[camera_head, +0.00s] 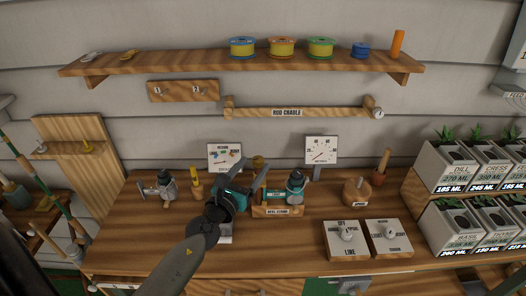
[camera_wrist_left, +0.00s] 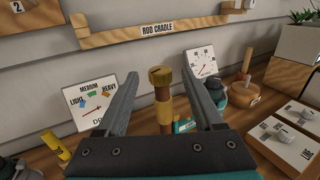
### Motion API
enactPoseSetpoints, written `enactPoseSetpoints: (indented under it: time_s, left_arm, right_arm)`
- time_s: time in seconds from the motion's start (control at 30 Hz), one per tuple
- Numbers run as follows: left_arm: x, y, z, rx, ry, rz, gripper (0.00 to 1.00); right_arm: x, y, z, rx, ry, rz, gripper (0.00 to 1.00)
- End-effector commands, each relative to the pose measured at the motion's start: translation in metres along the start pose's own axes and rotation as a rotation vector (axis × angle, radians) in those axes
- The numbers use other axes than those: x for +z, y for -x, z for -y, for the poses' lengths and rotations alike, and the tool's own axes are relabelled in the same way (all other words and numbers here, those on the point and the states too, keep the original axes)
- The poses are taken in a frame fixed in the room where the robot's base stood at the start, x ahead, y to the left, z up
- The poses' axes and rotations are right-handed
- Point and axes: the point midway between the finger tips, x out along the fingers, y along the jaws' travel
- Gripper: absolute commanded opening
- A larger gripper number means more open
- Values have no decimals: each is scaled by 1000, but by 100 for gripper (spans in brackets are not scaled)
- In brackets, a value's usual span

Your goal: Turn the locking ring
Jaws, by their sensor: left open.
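An upright post with a slotted brass cap (camera_wrist_left: 160,76), a brown neck and a paler band stands at the back of the bench. Which part is the locking ring, I cannot tell for sure. In the head view only its brass top (camera_head: 258,160) shows behind my gripper. My left gripper (camera_head: 252,170) is open above the bench, with nothing held. In the left wrist view, its fingers (camera_wrist_left: 160,74) frame the post, one on each side, with gaps; the post's lower part is hidden by the gripper body. My right gripper is not in view.
A drag card (camera_head: 225,157) and a dial card (camera_head: 321,150) stand at the back. A teal reel (camera_head: 295,188) sits by the labelled wooden holder (camera_head: 278,211), close right of my gripper. Another reel (camera_head: 158,187) is left. Two knob panels (camera_head: 345,240) lie front right.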

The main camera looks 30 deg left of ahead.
Motion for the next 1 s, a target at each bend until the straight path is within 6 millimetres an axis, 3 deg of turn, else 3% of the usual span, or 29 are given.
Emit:
enactPoseSetpoints:
  time_s: [0.2, 0.43, 0.93, 1.0]
  left_arm:
    - [0, -34, 0, 1, 0, 2, 69]
    - [-1, -60, 0, 0, 1, 1, 69]
    - [0, -70, 0, 0, 1, 0, 69]
    - [0, -70, 0, 0, 0, 0, 61]
  right_arm:
    - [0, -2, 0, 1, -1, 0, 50]
    - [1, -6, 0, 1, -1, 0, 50]
    - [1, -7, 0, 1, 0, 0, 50]
    - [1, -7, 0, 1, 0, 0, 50]
